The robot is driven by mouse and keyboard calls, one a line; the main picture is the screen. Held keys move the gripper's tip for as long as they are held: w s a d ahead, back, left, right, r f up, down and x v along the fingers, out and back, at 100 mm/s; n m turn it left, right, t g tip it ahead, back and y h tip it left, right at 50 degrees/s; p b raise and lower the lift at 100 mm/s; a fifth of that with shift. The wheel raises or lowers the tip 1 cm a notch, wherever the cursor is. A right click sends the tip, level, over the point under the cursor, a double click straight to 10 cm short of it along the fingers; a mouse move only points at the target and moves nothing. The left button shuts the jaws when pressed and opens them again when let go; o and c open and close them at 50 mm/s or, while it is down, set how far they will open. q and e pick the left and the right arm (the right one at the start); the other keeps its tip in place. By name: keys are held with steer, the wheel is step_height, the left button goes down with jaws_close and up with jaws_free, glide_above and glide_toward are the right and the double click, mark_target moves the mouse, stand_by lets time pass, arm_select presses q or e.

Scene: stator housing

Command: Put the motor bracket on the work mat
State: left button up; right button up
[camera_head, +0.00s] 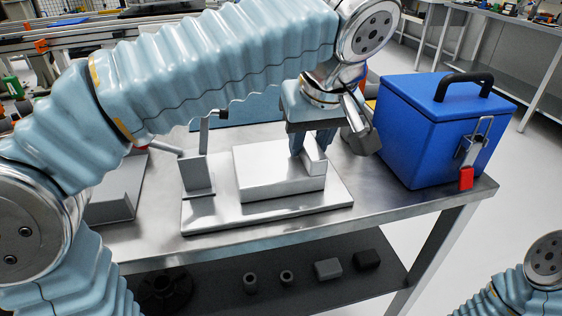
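My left gripper (312,144) points down over the right end of a grey block (270,175) on the table. Its fingers are on either side of a small light-grey upright piece (316,162) at the block's right end. I cannot tell whether they grip it, or whether this piece is the motor bracket. The block sits on a flat grey plate (225,219). A blue flat surface (240,108), possibly the work mat, shows behind and is partly hidden by my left arm. My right gripper is out of view.
A toggle clamp (197,172) stands on the plate's left side. A blue lidded box (405,140) stands at the table's right end. Another grey block (110,208) is at the left. The lower shelf (220,303) holds several small parts. The table's front edge is clear.

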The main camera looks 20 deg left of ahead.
arm_select(q)
jaws_close()
steer(key=shift+r, duration=0.15)
